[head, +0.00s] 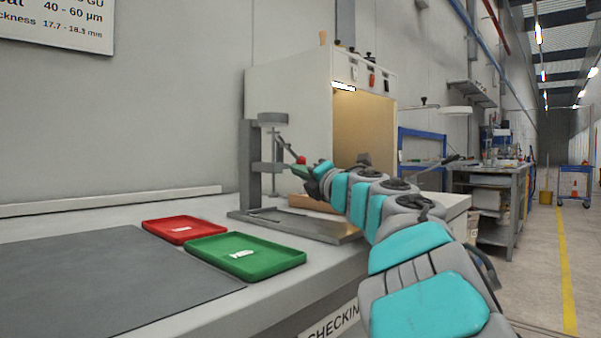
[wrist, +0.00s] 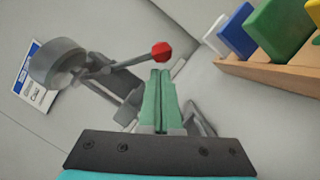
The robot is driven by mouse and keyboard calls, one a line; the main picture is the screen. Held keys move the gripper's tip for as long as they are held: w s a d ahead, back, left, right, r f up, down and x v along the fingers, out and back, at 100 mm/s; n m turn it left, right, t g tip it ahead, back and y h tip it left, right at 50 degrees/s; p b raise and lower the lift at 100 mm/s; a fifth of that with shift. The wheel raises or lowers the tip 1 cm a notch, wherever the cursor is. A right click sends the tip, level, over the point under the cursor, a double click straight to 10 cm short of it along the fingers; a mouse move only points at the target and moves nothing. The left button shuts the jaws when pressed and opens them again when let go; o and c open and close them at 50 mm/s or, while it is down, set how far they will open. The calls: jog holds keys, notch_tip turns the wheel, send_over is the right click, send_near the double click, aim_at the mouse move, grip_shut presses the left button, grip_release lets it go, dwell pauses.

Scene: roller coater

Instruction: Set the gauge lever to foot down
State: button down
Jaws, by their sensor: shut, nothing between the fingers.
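The gauge (head: 252,160) is a grey stand on a flat plate at the back of the bench, with a round dial head on top. Its lever ends in a red knob (head: 301,160). In the wrist view the red knob (wrist: 161,51) sits at the end of the thin grey lever (wrist: 125,64), just beyond my fingertips. My gripper (head: 300,171) has green fingers, which show pressed together and empty in the wrist view (wrist: 159,72). The fingertips are close below the knob; I cannot tell whether they touch it. The gauge's foot is not clear to see.
A red tray (head: 180,229) and a green tray (head: 245,257) lie on the bench in front of the gauge, beside a dark mat (head: 95,285). A wooden rack (wrist: 270,82) with several coloured plates is at the upper right of the wrist view. A cabinet (head: 290,100) stands behind.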

jog(key=shift+w+d+r+n+y+b, duration=0.1)
jog(key=shift+w+d+n+y+b, duration=0.1)
jog(key=shift+n+b, duration=0.3)
jog(key=shift+w+d+n+y+b, duration=0.15)
jog(key=shift+n+y+b, duration=0.05)
jog(key=shift+n+b, duration=0.3)
jog(key=r+n+g+y, duration=0.1)
jog(key=n, duration=0.3)
jog(key=w+d+r+n+g+y, duration=0.1)
jog(key=r+n+y, duration=0.1)
jog(key=n, duration=0.3)
jog(key=w+r+n+g+y, duration=0.1)
jog(key=r+n, duration=0.1)
jog(key=n, duration=0.3)
jog(key=shift+w+d+y, duration=0.1)
jog(key=shift+d+y, duration=0.2)
jog(key=shift+d, duration=0.05)
